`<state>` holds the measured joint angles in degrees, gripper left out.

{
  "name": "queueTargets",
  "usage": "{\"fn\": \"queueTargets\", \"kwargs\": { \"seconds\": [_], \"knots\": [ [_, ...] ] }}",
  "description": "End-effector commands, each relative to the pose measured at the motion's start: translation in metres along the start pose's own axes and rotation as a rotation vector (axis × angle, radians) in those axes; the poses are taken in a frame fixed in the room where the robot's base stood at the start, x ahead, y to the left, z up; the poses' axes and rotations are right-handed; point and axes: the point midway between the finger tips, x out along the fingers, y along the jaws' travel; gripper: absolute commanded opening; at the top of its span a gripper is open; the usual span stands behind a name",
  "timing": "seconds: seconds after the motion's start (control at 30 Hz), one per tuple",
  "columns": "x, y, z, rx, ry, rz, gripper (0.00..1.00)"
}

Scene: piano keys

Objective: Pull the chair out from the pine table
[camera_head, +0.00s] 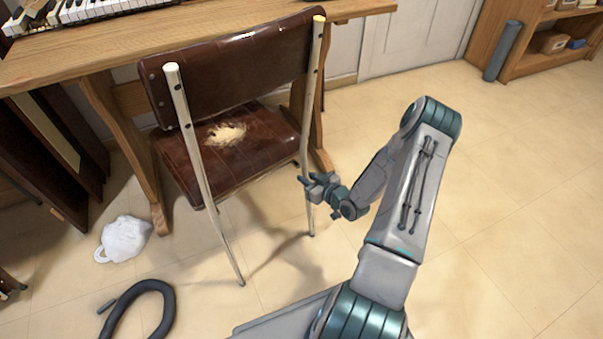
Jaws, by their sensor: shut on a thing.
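The chair (237,65) has a dark brown padded back and seat on pale metal legs. Its back faces me. Its seat has a torn patch with pale stuffing showing. The pine table (228,20) stands behind it, and the chair's far side is under or close against the tabletop edge. My gripper (306,187) is at the chair's right rear leg, just below seat height, and is shut on that leg. The far legs of the chair are mostly hidden behind the seat.
A piano keyboard (75,14) lies on the table. Dark panels (45,160) lean at left. A wooden shelf (545,60) stands at upper right. Floor at right is clear.

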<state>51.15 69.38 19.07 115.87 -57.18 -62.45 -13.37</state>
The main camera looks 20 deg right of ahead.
Motion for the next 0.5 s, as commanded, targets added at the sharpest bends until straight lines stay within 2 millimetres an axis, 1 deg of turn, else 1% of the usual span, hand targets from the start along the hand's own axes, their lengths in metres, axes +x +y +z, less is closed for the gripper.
{"fn": "queueTargets", "kwargs": {
  "seconds": [0.03,0.23,0.37,0.5],
  "knots": [
    [-0.007,0.002,0.004,0.005,-0.008,0.006,0.0],
    [-0.021,0.001,0.008,0.006,-0.01,0.008,0.0],
    [-0.028,0.0,0.01,0.005,-0.01,0.007,0.0],
    [-0.03,-0.002,0.011,0.004,-0.01,0.005,0.0]
  ]
}}
